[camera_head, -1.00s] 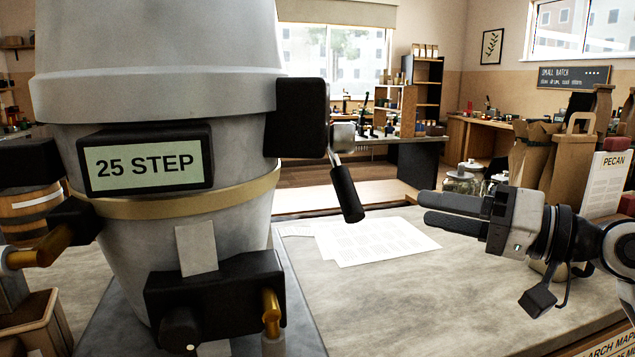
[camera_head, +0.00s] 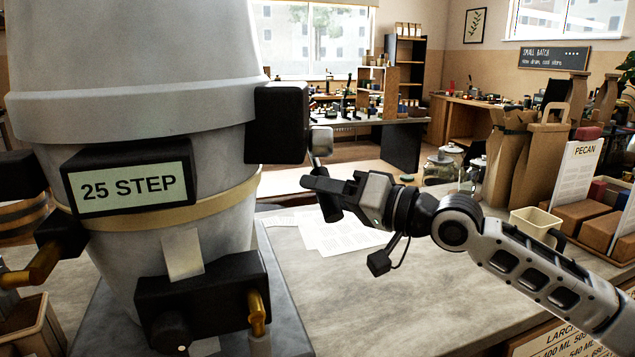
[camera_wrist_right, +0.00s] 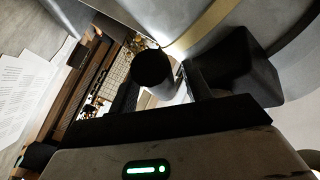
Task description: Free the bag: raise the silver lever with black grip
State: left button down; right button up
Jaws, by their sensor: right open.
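The silver lever (camera_head: 320,141) sticks out of a black housing (camera_head: 277,122) on the right side of the big grey hopper (camera_head: 150,245). Its black grip (camera_head: 332,208) hangs downward, partly hidden behind my right gripper (camera_head: 318,184). The right gripper is open, pointing left, with its fingers at the grip. In the right wrist view the round end of the black grip (camera_wrist_right: 152,68) shows close in front of the gripper body. I cannot tell whether the fingers touch it. My left gripper is not in view. Which bag the lever holds is unclear.
The hopper has a "25 STEP" display (camera_head: 130,189) and a lower black block (camera_head: 200,300) with a brass handle. Paper sheets (camera_head: 340,235) lie on the counter. Glass jars (camera_head: 443,165), paper bags (camera_head: 540,150) and a cream cup (camera_head: 535,222) stand to the right.

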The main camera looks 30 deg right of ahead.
jog(key=shift+w+a, duration=0.4)
jog(key=shift+w, duration=0.2)
